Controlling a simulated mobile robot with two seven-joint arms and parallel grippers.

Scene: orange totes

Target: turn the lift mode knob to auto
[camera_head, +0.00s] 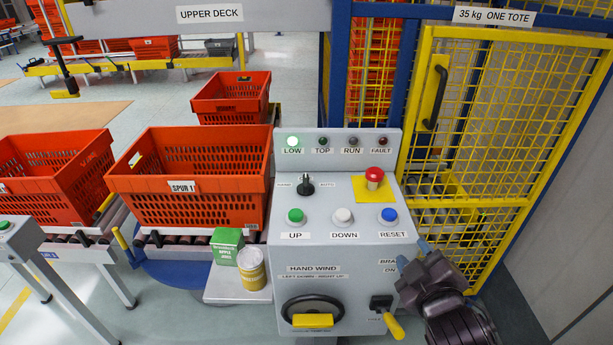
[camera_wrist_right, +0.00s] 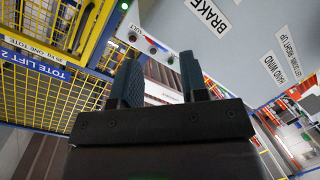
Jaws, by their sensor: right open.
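The lift mode knob (camera_head: 306,188) is a small black selector on the sloped top of the grey control console (camera_head: 340,250). A HAND label stands on its left and an AUTO label (camera_head: 327,184) on its right. Its handle stands up in the picture, and I cannot tell exactly which mark it points to. My right gripper (camera_head: 412,264) is at the console's right side, below the RESET button and well away from the knob. In the right wrist view its two dark fingers (camera_wrist_right: 160,80) are apart with nothing between them. My left gripper is not in view.
Green UP (camera_head: 295,215), white DOWN (camera_head: 343,215) and blue RESET (camera_head: 389,215) buttons sit in front of the knob. A red emergency button (camera_head: 374,177) stands to its right. The hand wheel (camera_head: 313,311) and brake lever (camera_head: 388,318) are lower. A yellow cage (camera_head: 470,205) stands at right.

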